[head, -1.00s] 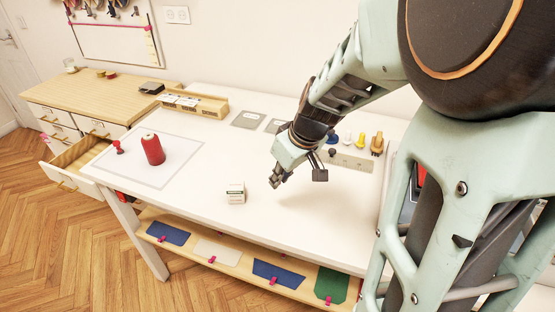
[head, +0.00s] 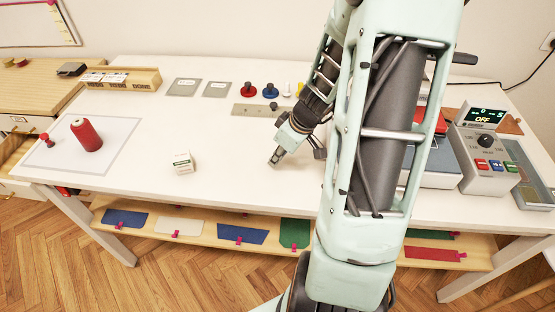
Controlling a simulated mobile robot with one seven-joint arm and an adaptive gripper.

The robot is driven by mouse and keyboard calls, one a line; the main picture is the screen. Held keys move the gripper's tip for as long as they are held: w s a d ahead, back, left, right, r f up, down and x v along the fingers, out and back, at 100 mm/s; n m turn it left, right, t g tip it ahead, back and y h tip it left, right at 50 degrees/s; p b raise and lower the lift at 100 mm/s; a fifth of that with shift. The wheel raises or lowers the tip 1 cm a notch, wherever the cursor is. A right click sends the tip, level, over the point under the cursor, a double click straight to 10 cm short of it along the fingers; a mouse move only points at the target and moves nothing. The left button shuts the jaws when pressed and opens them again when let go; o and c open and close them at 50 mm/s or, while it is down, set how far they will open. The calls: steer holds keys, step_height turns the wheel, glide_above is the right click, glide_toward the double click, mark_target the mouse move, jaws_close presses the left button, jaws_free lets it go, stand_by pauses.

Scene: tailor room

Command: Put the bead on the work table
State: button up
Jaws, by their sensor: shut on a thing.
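The white work table (head: 225,180) spans the middle of the head view. My gripper (head: 274,160) is low over the middle of its top, to the right of a small white box (head: 182,162). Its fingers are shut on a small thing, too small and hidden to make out. I cannot pick out the bead for sure in this view. I cannot tell whether the fingertips touch the table.
A red thread spool (head: 86,134) and small red piece (head: 47,140) stand on a pale mat at left. Colored knobs (head: 271,90) stand behind my gripper. A device reading OFF (head: 484,140) is at right. Bare tabletop lies around the box.

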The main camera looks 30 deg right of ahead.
steer(key=shift+f, duration=0.7)
steer(key=shift+f, duration=0.2)
steer(key=o, duration=0.7)
steer(key=shift+c, duration=0.2)
steer(key=shift+r, duration=0.2)
steer(key=shift+r, duration=0.2)
steer(key=v, duration=1.1)
steer(key=shift+s+r, duration=0.2)
steer(key=shift+r, duration=0.05)
